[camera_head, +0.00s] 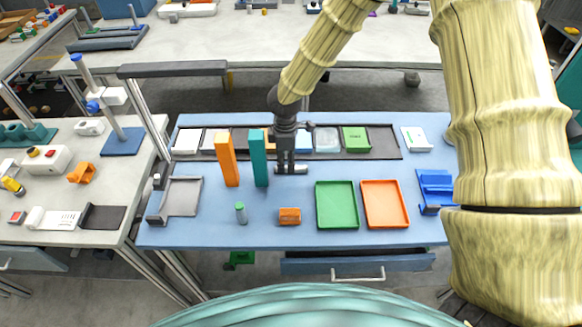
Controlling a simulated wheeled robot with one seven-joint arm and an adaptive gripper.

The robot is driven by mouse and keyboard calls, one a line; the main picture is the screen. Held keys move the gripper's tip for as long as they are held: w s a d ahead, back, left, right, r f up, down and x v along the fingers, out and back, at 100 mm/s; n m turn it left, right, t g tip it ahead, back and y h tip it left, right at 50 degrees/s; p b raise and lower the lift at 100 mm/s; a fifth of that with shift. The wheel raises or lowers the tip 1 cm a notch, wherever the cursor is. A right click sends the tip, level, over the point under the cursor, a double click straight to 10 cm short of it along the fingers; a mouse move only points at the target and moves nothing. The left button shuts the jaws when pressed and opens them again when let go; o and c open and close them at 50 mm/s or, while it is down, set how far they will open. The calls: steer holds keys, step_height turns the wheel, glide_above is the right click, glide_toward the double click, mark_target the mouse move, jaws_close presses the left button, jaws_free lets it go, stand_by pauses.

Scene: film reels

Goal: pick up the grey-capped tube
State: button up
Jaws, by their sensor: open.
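A small pale tube (298,170) lies on its side on the blue table top; its cap is too small and too covered to make out clearly. My gripper (285,168) points down over its left part, with the dark fingers open and close to it. I cannot tell whether they touch it or how far the tube is between them. A small upright green cylinder (240,213) stands nearer the front left.
A tall orange block (227,160) and a tall teal block (259,158) stand just left of my gripper. A dark rack (385,141) with several boxes is behind. Green (337,227) and orange (385,225) trays lie front right. An orange box (290,216) sits in front.

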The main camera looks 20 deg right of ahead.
steer(key=shift+a+f, duration=0.1)
steer(key=shift+f, duration=1.35)
jaws_close()
